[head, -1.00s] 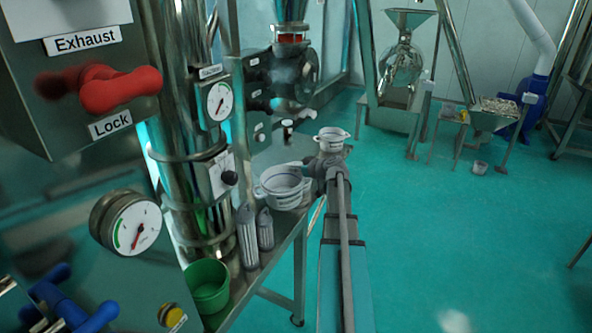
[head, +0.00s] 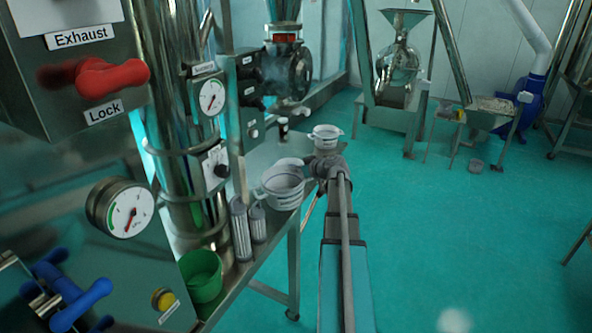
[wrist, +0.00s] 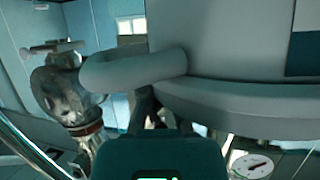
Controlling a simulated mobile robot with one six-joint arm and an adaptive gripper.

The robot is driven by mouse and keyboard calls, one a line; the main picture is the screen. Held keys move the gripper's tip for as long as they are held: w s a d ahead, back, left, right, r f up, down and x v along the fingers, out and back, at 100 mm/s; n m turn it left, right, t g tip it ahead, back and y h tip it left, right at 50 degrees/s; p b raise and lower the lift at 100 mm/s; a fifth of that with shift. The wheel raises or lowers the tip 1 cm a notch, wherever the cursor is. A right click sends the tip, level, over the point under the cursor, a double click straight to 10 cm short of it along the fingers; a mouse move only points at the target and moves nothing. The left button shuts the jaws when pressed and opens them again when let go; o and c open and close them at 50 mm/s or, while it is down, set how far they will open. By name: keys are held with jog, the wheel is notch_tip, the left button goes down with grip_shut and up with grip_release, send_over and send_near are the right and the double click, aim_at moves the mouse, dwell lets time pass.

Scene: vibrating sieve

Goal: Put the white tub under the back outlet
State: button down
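A white tub (head: 284,189) with dark marks is held at the left of my arm's end, over the bench. In the wrist view its pale wall (wrist: 225,45) and looped handle (wrist: 135,69) fill the upper part, close up. My gripper (wrist: 150,112) is at the handle and seems shut on it; the fingertips are mostly hidden. In the head view the gripper is largely hidden by the wrist and tub. A second white tub (head: 326,134) stands just beyond my wrist. I cannot tell for sure which opening is the back outlet.
A steel column with a gauge (head: 211,97) stands at left.

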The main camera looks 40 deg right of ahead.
aim_at(295, 175)
jog(key=shift+w+d+f, duration=0.15)
jog(key=s+f+n+y+b, duration=0.1)
jog(key=y, duration=0.1)
jog(key=s+d+n+g+y+b, duration=0.1)
jog(key=y, duration=0.1)
jog(key=shift+f+n, duration=0.3)
jog(key=shift+f, duration=0.1)
notch_tip(295, 175, down, 11)
jog(key=b, duration=1.1)
jog(key=shift+f, duration=0.15)
